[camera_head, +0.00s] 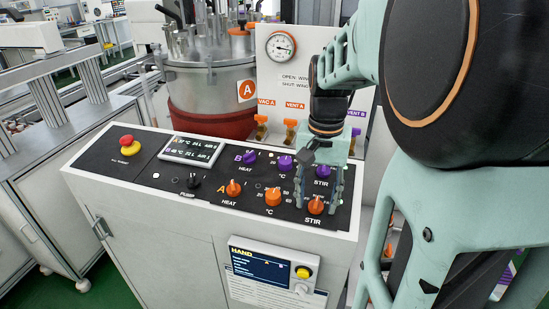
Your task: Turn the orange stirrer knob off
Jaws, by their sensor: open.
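The orange stirrer knob (316,206) sits at the front right of the sloped black control panel (130,173), above the label STIR. My gripper (320,203) points down over it, with its fingers open. One finger is to the left of the knob and one to the right. I cannot tell whether either finger touches the knob. The knob's top shows between the fingers, and its exact pointer angle is hard to read.
A purple STIR knob (322,172) is just behind, close to my gripper. Orange knobs HEAT (233,188) and °C (273,196) are to the left. A red emergency button (127,141) is at far left. A steel vessel (210,85) and gauge (281,46) stand behind.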

